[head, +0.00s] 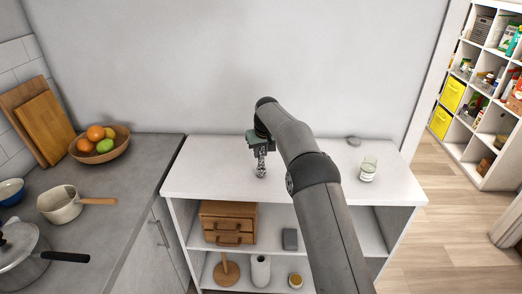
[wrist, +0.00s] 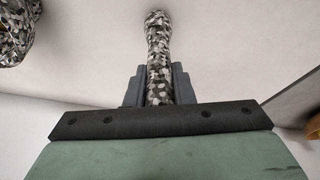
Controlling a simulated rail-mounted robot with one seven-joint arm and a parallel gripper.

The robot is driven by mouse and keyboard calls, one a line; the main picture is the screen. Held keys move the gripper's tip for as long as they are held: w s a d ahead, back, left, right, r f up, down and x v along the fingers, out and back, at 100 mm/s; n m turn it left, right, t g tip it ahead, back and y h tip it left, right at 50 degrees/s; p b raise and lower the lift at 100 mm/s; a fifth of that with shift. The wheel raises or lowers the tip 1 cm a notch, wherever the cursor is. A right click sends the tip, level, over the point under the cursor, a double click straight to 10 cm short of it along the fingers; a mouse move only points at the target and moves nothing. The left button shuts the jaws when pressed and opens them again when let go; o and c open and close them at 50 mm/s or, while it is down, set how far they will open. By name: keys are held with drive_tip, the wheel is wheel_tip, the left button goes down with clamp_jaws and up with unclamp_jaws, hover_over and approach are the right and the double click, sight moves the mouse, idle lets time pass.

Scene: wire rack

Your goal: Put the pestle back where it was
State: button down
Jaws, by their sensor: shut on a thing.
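The pestle (head: 261,167) has a black, grey and white mosaic pattern. My gripper (head: 259,150) is shut on it above the white top of the shelf unit, and the pestle hangs roughly upright. I cannot tell whether its lower end touches the top. In the wrist view the pestle (wrist: 158,45) runs out from between my fingers (wrist: 160,85), its rounded end farthest away. A second thing with the same pattern (wrist: 14,32) is cut off at the upper left of the wrist view, apart from the pestle. I do not see it in the head view, where my arm covers part of the top.
The white shelf unit's top (head: 210,170) is clear left of my gripper. A glass (head: 368,169) and a grey stone-like thing (head: 354,141) are on its right. A wooden drawer box (head: 228,222) is below. The counter at left holds a fruit bowl (head: 100,143) and pans.

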drive_tip(key=shift+f, duration=0.15)
drive_tip(key=c, duration=1.3)
unclamp_jaws()
drive_tip(key=shift+o, duration=0.2)
drive_tip(key=b+v, duration=0.2)
drive_tip(key=v, duration=1)
drive_tip(key=s+d+r+m, duration=0.1)
drive_tip(key=s+d+r, duration=0.3)
drive_tip(key=s+d, duration=0.5)
drive_tip(key=s+d+f+m, duration=0.1)
drive_tip(key=s+d+f, duration=0.2)
drive_tip(key=s, duration=1)
drive_tip(key=s+d+f+m+g+h, duration=0.1)
drive_tip(key=s+d+f, duration=0.2)
drive_tip(key=s, duration=1)
drive_tip(key=s+d+f+m+g, duration=0.1)
drive_tip(key=s+d+f, duration=0.3)
drive_tip(key=s, duration=0.9)
drive_tip(key=shift+s+d+m, duration=0.2)
drive_tip(key=shift+d+m, duration=0.2)
drive_tip(key=shift+d, duration=0.5)
